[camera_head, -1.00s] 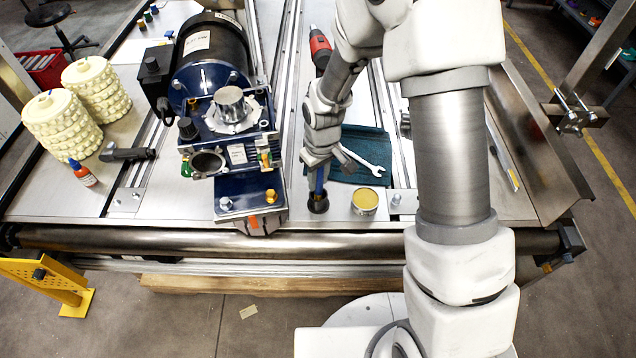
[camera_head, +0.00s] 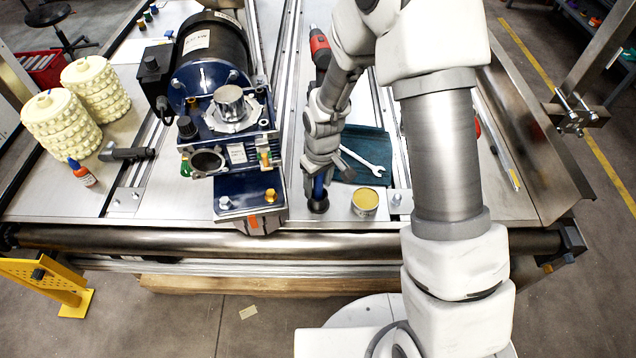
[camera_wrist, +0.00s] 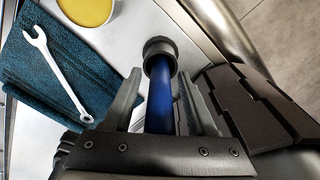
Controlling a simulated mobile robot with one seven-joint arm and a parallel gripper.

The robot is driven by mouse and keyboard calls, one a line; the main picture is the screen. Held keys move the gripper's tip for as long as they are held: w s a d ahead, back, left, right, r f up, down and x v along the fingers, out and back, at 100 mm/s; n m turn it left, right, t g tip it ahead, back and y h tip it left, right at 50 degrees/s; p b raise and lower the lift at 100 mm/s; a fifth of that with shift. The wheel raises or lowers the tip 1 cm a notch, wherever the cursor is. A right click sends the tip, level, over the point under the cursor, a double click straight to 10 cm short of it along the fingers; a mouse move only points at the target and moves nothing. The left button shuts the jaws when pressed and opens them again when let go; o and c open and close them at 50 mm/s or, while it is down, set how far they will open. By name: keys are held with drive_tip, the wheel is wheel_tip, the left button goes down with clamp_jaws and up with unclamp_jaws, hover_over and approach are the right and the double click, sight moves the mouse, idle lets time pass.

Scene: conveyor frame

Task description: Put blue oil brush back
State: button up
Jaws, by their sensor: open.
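The blue oil brush (camera_wrist: 159,103) stands in a small dark round holder (camera_wrist: 160,49) on the metal tabletop. The head view also shows the brush (camera_head: 318,187) and the holder (camera_head: 318,205) near the front edge, left of the yellow-topped tin. My gripper (camera_wrist: 160,82) is open, with one finger on each side of the blue handle; the fingers look apart from it. In the head view my gripper (camera_head: 319,178) is above the holder and hides the upper part of the brush. The brush's lower end is hidden inside the holder.
A tin with yellow contents (camera_head: 365,201) stands right of the holder. A wrench (camera_head: 362,162) lies on a teal cloth (camera_head: 375,145) behind it. A blue motor assembly (camera_head: 231,148) stands close on the left. A red-and-black tool (camera_head: 320,48) lies farther back.

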drive_tip(key=r, duration=0.4)
drive_tip(key=r+p, duration=0.1)
drive_tip(key=r, duration=0.7)
drive_tip(key=shift+s+d+r, duration=0.15)
drive_tip(key=shift+s+d, duration=0.1)
drive_tip(key=shift+s, duration=0.1)
drive_tip(key=shift+d+r, duration=0.2)
drive_tip(key=shift+r, duration=0.25)
drive_tip(key=s+d+r+m+t, duration=0.15)
drive_tip(key=s+d+r, duration=0.25)
drive_tip(key=r, duration=0.4)
drive_tip(key=s+d+r+m+t, duration=0.1)
drive_tip(key=s+d+r+m, duration=0.1)
drive_tip(key=s+d+r, duration=0.35)
drive_tip(key=s+d+r+m+t, duration=0.2)
drive_tip(key=s+r+m, duration=0.1)
drive_tip(key=s+r, duration=0.3)
drive_tip(key=s, duration=0.2)
drive_tip(key=shift+s+r+h, duration=0.3)
drive_tip(key=shift+r, duration=0.05)
drive_tip(key=shift+m, duration=0.25)
